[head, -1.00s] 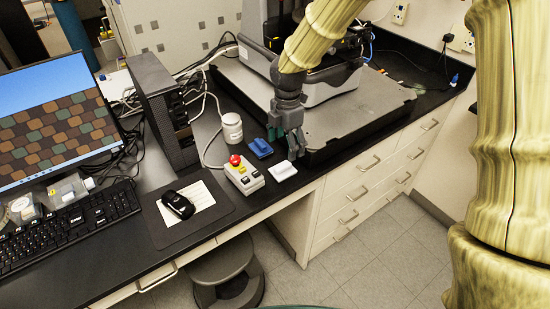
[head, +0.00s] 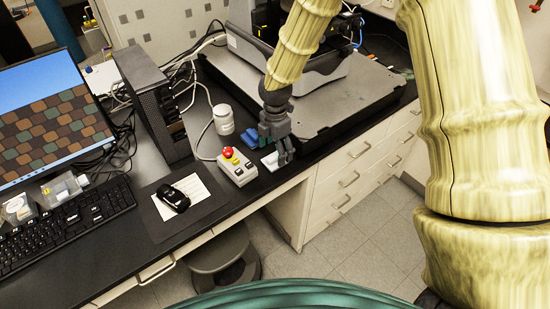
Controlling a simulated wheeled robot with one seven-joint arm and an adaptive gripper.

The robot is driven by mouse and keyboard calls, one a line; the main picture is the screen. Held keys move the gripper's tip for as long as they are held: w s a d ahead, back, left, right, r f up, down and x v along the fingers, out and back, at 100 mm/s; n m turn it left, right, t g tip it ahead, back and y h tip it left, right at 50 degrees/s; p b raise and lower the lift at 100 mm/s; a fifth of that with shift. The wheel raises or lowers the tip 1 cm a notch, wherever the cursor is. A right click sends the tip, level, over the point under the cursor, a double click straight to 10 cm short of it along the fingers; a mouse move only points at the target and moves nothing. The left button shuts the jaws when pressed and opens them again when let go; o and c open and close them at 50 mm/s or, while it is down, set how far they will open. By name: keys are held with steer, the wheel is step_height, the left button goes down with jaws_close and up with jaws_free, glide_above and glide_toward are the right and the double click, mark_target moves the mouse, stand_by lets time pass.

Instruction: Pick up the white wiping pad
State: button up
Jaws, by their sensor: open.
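The white wiping pad (head: 271,161) lies on the black bench top near the front edge, partly hidden by my gripper. My gripper (head: 284,156) points down at the pad's right side, with its fingers apart. I cannot tell whether the fingers touch the pad. A blue pad (head: 250,138) lies just behind the white one, also partly covered by my gripper.
A control box (head: 236,167) with a red button stands close left of the pad. A white jar (head: 223,120) stands behind it. The profiler's grey base plate (head: 335,100) rises at the right.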

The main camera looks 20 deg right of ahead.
mark_target(275, 156)
steer(key=shift+f+p, duration=0.6)
steer(key=shift+f, duration=1.1)
steer(key=shift+s, duration=0.1)
steer(key=c, duration=1.2)
steer(key=shift+r+b, duration=1.75)
steer(key=shift+r, duration=3.25)
